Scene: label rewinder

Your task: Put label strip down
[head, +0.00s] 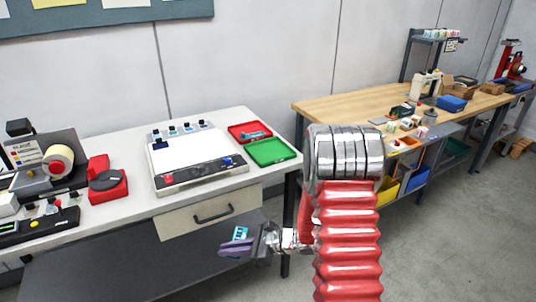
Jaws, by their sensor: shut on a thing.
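My gripper (243,245) is in the head view, below the front edge of the white table and in front of its drawer. It is shut on a small teal label strip (240,233) with pale marks, whose upper part shows above the purple-grey fingers. The rest of the strip is hidden by the fingers. The strip is clear of the table surface in the picture.
A green tray (273,151) lies empty at the table's right end. Behind it a red tray (243,132) holds a small blue item. A white-topped device (200,155) fills the middle. A rewinder (48,165) stands left. A wooden bench (350,108) stands right.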

